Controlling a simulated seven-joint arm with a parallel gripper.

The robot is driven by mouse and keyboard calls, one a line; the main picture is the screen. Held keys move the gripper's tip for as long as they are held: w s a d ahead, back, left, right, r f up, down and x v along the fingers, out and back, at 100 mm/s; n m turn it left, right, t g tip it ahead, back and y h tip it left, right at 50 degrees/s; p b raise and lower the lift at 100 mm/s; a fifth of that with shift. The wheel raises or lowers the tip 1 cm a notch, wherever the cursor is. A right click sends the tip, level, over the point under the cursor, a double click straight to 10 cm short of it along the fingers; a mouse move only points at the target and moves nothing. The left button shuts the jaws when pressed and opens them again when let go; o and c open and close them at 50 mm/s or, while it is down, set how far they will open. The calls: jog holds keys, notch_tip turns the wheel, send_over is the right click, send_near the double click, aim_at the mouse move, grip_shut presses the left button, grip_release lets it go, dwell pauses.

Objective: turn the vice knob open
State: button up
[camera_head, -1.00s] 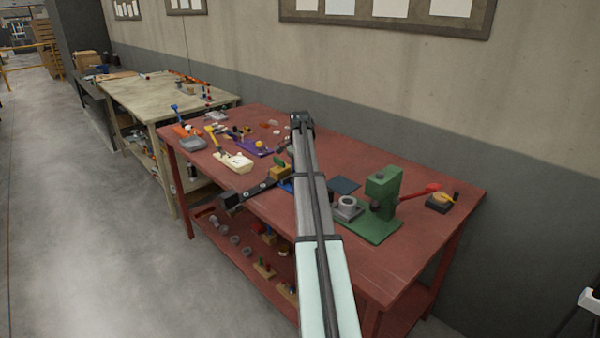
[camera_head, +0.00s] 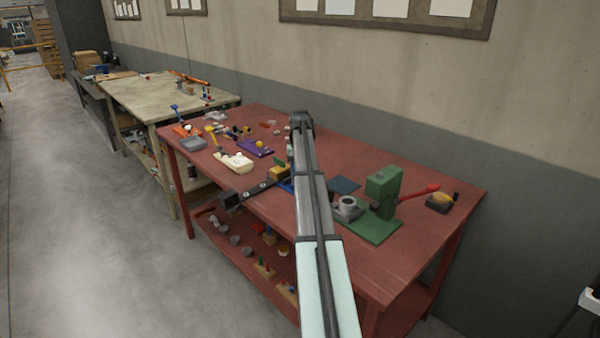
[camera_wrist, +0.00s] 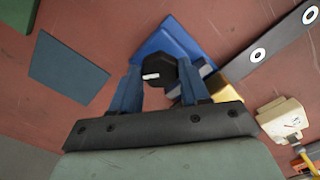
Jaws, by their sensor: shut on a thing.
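In the wrist view the vice knob (camera_wrist: 160,70) is black and faceted, with a short white mark lying roughly level in the picture. My gripper (camera_wrist: 159,74) is shut on it, one blue-grey finger on each side. The blue vice body (camera_wrist: 172,40) shows behind the knob. A yellow block (camera_wrist: 228,88) lies to the right, partly behind a finger. In the head view only a sliver of the blue vice (camera_head: 286,187) shows left of my arm, by the yellow block (camera_head: 280,173). The knob and my gripper are hidden there behind my arm.
A dark flat bar (camera_head: 258,189) with ringed holes sticks out from the vice area toward the table's front edge. A green press (camera_head: 382,192) with a red lever stands to the right. A cream box (camera_head: 233,162) and several small parts lie to the left on the red table (camera_head: 365,270).

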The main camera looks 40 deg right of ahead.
jog(key=n, duration=0.3)
jog(key=shift+n, duration=2.1)
jog(key=o, duration=1.1)
jog(key=shift+c, duration=0.2)
jog(key=shift+r, duration=0.1)
notch_tip(320, 180, up, 14)
jog(key=shift+f, duration=0.2)
